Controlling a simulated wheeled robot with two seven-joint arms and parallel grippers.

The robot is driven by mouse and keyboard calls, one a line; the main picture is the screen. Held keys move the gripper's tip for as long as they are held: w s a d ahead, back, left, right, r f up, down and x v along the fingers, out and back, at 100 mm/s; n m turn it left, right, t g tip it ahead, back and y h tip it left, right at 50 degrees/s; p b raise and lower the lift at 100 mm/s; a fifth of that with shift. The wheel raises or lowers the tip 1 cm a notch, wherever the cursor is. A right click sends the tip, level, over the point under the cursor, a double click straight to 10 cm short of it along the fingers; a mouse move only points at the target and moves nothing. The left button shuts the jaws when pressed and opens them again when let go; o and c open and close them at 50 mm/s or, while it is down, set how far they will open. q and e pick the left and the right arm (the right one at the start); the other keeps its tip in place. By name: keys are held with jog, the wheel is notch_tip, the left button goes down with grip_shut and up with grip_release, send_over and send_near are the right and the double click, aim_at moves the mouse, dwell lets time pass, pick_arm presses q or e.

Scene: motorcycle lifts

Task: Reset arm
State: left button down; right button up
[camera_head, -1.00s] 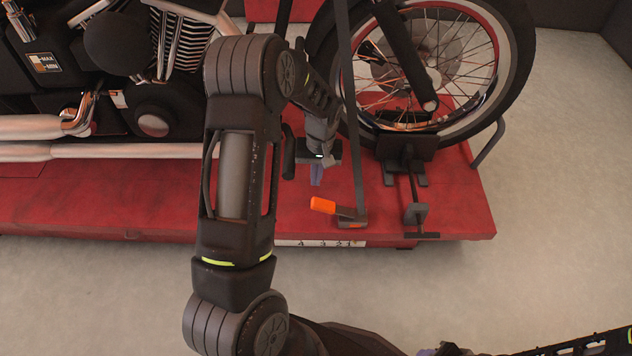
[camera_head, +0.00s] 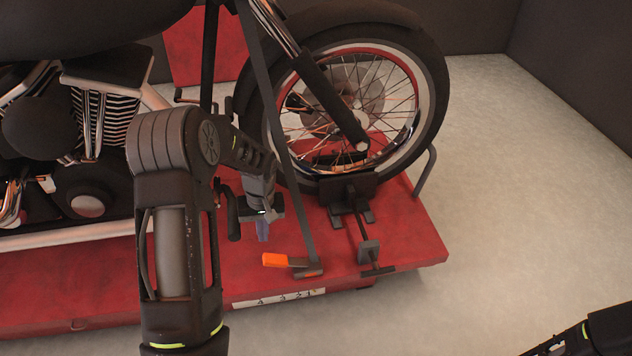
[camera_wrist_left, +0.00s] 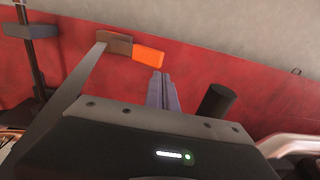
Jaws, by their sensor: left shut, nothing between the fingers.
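My left arm comes in from the left in the head view and reaches over the red lift platform. My left gripper (camera_head: 262,230) points down above the platform, beside the orange-handled strap ratchet (camera_head: 277,260). Its grey-blue fingers are together and hold nothing; they also show in the left wrist view (camera_wrist_left: 162,92). The orange handle (camera_wrist_left: 148,54) lies just beyond the fingers there, apart from them. Part of my right arm shows at the lower right of the head view. Its gripper is out of view.
A motorcycle with its front wheel (camera_head: 350,110) in a wheel chock (camera_head: 348,190) stands on the red lift (camera_head: 405,240). A dark strap (camera_head: 285,140) runs up from the ratchet, close to my left gripper. The pale floor (camera_head: 510,200) at the right is clear.

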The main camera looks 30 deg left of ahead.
pick_arm(q)
jog(key=s+d+f+m+t+h, duration=0.1)
jog(key=d+f+m+t, duration=0.1)
jog(key=d+f, duration=0.5)
jog(key=s+d+f+m+t+h, duration=0.1)
jog(key=d+f+m+t+h, duration=0.1)
jog(key=d, duration=0.9)
jog(key=s+d+f+m+g+h, duration=0.1)
jog(key=s+d+f+g, duration=0.25)
jog(key=s+d, duration=1.15)
jog(key=s+r+p, duration=0.3)
jog(key=r+p, duration=2.3)
jog(key=p, duration=0.1)
jog(key=shift+a+r+m+t+h, duration=0.2)
jog(key=shift+r+m+t+h, duration=0.1)
jog(key=shift+r+t+h, duration=0.1)
